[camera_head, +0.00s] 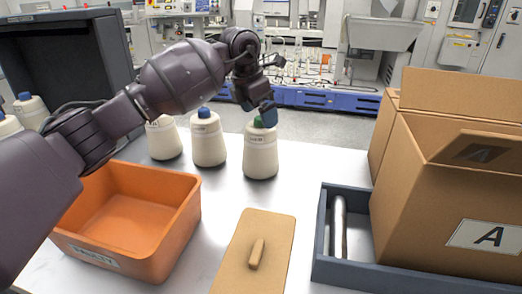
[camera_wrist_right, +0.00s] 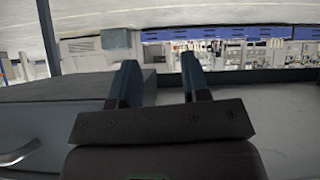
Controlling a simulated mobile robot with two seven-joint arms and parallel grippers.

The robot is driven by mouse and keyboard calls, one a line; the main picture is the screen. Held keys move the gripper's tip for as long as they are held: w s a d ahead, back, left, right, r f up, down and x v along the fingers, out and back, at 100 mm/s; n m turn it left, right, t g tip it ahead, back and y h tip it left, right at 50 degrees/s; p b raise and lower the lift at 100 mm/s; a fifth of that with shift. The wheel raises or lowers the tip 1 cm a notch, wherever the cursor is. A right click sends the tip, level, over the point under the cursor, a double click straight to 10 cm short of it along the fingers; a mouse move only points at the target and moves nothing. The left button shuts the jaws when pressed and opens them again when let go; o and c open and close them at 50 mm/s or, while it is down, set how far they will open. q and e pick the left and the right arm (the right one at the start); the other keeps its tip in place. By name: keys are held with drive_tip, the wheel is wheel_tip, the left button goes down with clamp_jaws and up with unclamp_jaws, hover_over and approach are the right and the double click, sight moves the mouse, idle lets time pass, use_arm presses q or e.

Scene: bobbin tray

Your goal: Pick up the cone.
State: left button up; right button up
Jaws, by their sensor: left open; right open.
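Several cream cones stand upright on the white table in the head view. The one with a green top (camera_head: 260,155) stands at the right end of the row; a blue-topped cone (camera_head: 208,140) stands beside it, with another (camera_head: 163,138) partly behind my left arm. More cones (camera_head: 30,111) stand at the far left. My left gripper (camera_head: 264,108) is open, pointing down right at the green top and partly hiding it; I cannot tell whether its fingers touch it. My right gripper (camera_wrist_right: 160,80) shows in the right wrist view, open, with nothing between its fingers.
An orange bin (camera_head: 184,222) with a label stands at the left front. A tan board (camera_head: 276,232) with a raised handle lies front centre. A blue-grey tray (camera_head: 321,240) with a metal rod (camera_head: 338,226) and a cardboard box (camera_head: 428,205) marked A stand right.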

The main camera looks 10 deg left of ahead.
use_arm(q)
drive_tip(key=x, duration=0.3)
drive_tip(key=shift+r, duration=0.2)
drive_tip(key=c, duration=1.3)
